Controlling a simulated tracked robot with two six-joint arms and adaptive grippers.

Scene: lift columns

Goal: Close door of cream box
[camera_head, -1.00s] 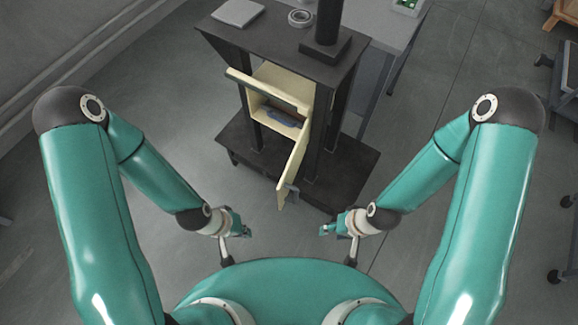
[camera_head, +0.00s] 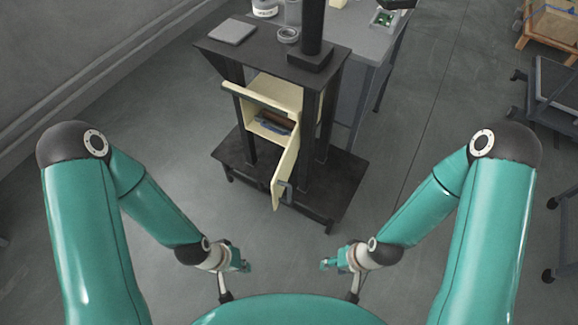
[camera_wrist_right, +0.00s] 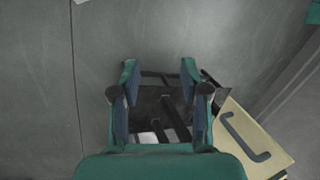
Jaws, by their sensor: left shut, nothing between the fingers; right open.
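The cream box (camera_head: 292,96) sits in the black stand under its top board. Its door (camera_head: 286,170) hangs open on the right side, swung out toward me, with a dark handle (camera_head: 286,192) at its lower end. A bluish-grey item lies inside the box. In the right wrist view the door (camera_wrist_right: 232,118) and its dark handle (camera_wrist_right: 245,140) show at the lower right. My left gripper (camera_head: 247,267) is shut and empty, in front of and left of the door. My right gripper (camera_head: 325,264) is open and empty, in front of and right of the door. Neither touches it.
The black stand (camera_head: 340,185) has a wide lower shelf and upright posts around the box. A grey table (camera_head: 375,45) stands behind it at the right. Carts stand at the far right. The floor between my grippers and the stand is clear.

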